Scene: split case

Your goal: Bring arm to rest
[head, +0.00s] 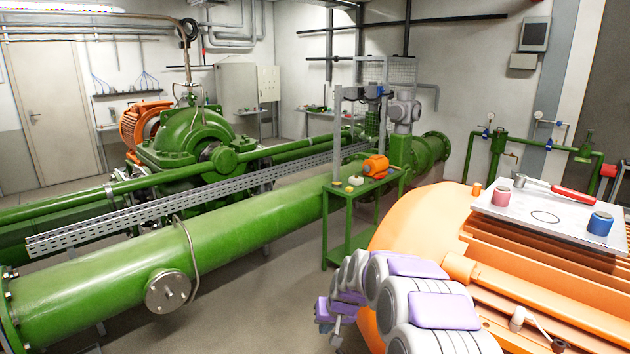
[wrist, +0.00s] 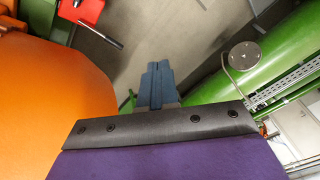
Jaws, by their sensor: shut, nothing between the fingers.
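My arm, white and grey links with purple pads, enters the head view at the bottom centre, in front of the large orange housing (head: 425,225). In the wrist view my gripper (wrist: 158,68) shows as two blue-grey fingers pressed together, with nothing between them. The fingers point over the grey floor (wrist: 190,35). The orange surface (wrist: 55,95) lies left of the gripper and a green pipe (wrist: 275,50) lies right of it. The fingers look apart from both. In the head view I cannot make out the fingertips clearly.
A metal plate (head: 510,224) on the orange housing carries a pink-red cylinder (head: 501,196), a blue cylinder (head: 600,223) and a red-handled tool (head: 572,196). A green cart (head: 330,222) stands beyond my arm. A thick green pipe (head: 110,278) runs along the left; bare floor lies between.

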